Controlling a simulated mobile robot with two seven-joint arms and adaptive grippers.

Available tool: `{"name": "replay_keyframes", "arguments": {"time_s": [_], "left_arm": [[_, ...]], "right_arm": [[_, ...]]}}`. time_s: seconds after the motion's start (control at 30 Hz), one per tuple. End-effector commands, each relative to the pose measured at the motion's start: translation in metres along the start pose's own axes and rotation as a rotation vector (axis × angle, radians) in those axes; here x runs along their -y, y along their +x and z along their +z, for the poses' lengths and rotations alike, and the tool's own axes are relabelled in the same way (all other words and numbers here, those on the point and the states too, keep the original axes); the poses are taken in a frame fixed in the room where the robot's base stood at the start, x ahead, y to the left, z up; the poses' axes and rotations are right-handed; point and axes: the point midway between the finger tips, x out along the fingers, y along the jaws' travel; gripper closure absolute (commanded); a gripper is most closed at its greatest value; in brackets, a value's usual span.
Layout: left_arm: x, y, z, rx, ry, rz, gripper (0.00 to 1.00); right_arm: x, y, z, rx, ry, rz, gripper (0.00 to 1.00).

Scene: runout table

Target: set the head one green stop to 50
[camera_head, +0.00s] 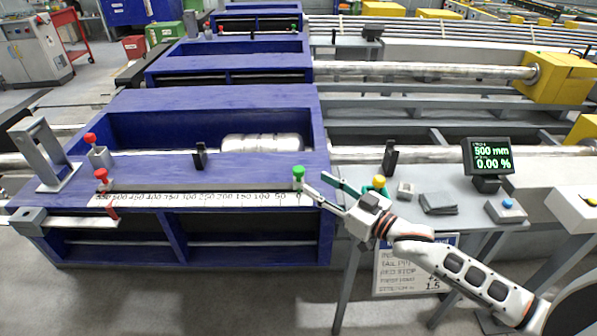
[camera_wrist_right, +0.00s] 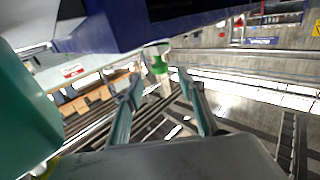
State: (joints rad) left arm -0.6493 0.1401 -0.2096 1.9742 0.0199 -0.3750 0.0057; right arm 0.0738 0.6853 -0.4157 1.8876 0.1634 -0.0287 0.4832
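The green stop (camera_head: 298,173) stands upright at the right end of the scale (camera_head: 200,198) on the front of the nearest blue bed, right of the 50 label, around the zero end. My right gripper (camera_head: 313,182) is open, with its fingers pointing left toward the stop from the right. In the right wrist view the green stop (camera_wrist_right: 158,64) shows beyond and between the two parted fingertips (camera_wrist_right: 157,85). Nothing is held. Whether a finger touches the stop I cannot tell. My left gripper is not in view.
Two red stops (camera_head: 101,175) stand at the left end of the bed. A display (camera_head: 487,157) reads 500 mm and 0.00 %. A grey side table (camera_head: 410,212) holds a yellow button (camera_head: 379,182), a dark pad and a blue-button box (camera_head: 506,208). The scale's middle is clear.

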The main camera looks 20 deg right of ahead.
Motion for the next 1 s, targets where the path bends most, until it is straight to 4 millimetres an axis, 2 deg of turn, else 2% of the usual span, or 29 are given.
{"name": "replay_keyframes", "arguments": {"time_s": [0.2, 0.4, 0.6, 0.9, 0.97, 1.0], "left_arm": [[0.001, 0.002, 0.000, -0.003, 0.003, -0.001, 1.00], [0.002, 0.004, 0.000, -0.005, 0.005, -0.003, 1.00], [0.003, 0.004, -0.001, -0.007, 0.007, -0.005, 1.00], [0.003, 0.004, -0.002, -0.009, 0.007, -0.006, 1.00], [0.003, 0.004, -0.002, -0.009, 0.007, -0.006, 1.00], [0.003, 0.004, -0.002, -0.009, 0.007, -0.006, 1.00]], "right_arm": [[0.000, 0.039, 0.000, -0.002, 0.000, 0.001, 0.60], [0.000, 0.066, 0.001, 0.001, 0.001, 0.001, 0.60], [0.000, 0.080, 0.001, 0.001, 0.000, 0.000, 0.60], [0.000, 0.081, 0.001, 0.002, 0.000, 0.000, 0.60], [0.000, 0.081, 0.001, 0.002, 0.000, 0.000, 0.73], [0.000, 0.081, 0.001, 0.002, 0.000, 0.000, 0.84]]}}
